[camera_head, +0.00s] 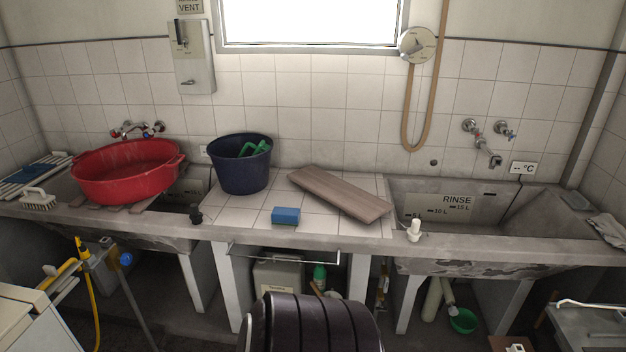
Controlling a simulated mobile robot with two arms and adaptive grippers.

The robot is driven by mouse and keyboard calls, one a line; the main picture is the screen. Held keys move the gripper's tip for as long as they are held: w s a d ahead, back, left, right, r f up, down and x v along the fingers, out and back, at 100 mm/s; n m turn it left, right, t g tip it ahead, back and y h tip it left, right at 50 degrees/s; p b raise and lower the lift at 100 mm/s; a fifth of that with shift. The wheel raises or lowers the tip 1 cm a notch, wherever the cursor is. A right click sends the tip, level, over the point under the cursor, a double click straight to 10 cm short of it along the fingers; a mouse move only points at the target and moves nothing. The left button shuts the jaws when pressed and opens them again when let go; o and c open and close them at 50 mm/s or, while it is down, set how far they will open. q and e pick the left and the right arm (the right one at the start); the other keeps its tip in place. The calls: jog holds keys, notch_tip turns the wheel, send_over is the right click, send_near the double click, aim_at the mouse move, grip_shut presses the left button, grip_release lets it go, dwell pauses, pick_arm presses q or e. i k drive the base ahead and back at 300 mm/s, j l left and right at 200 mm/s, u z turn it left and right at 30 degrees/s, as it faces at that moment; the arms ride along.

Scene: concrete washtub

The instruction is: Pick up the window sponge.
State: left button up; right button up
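A small blue block-shaped sponge (286,215) lies on the white tiled top (240,212) between the two basins, close to its front edge. It is the only sponge-like thing I can make out, and nothing covers it. The dark blue bucket stands behind it to the left, and the wooden board lies behind it to the right. Neither of my grippers shows in the head view.
A dark blue bucket (238,172) holds something green. A wooden board (340,192) lies slanted. A red tub (127,172) sits over the left basin. A white bottle (414,231) stands on the right basin's front rim. A dark ribbed drum-like thing (315,325) is at bottom centre.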

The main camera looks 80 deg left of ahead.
aim_at(280, 216)
jog(key=u, duration=2.85)
jog(key=z, duration=0.1)
